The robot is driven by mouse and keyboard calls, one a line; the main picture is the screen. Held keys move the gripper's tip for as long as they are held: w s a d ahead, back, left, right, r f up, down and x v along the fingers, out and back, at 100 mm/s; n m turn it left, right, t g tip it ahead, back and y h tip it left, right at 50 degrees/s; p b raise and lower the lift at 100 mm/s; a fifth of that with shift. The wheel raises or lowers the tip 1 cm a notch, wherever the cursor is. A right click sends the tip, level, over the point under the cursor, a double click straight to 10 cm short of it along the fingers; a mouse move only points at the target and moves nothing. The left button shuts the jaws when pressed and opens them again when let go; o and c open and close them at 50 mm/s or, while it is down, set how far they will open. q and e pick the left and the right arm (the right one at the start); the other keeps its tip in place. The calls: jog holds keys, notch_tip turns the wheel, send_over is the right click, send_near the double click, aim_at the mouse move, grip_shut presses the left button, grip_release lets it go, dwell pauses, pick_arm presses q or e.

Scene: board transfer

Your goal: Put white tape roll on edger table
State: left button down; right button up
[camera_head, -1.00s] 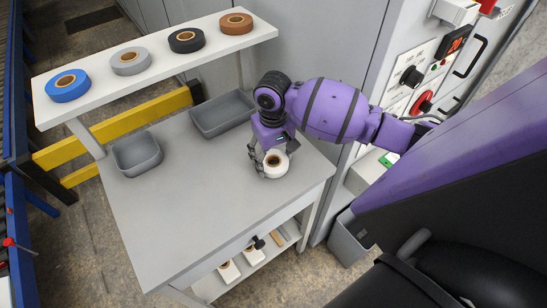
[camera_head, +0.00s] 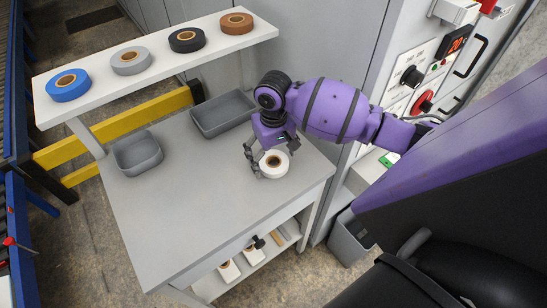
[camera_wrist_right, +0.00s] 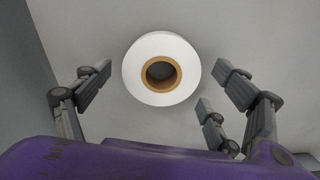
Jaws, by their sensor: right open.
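The white tape roll (camera_head: 273,164) with a brown core lies flat on the grey table (camera_head: 200,215), near its right side. My right gripper (camera_head: 262,158) is just above and beside the roll, with its fingers open. In the right wrist view the roll (camera_wrist_right: 161,69) sits between the spread fingers of the gripper (camera_wrist_right: 165,85), with a gap on each side and no finger touching it. My left gripper is not in view.
A raised white shelf (camera_head: 157,58) at the back holds blue (camera_head: 68,86), grey (camera_head: 131,61), black (camera_head: 187,40) and brown (camera_head: 236,23) tape rolls. Two grey bins (camera_head: 138,153) (camera_head: 222,113) stand on the table's back part. The table's front is clear. A control cabinet (camera_head: 410,65) stands at right.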

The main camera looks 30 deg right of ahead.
notch_tip(320, 180, up, 12)
jog(key=shift+f, duration=0.15)
dwell(1.5)
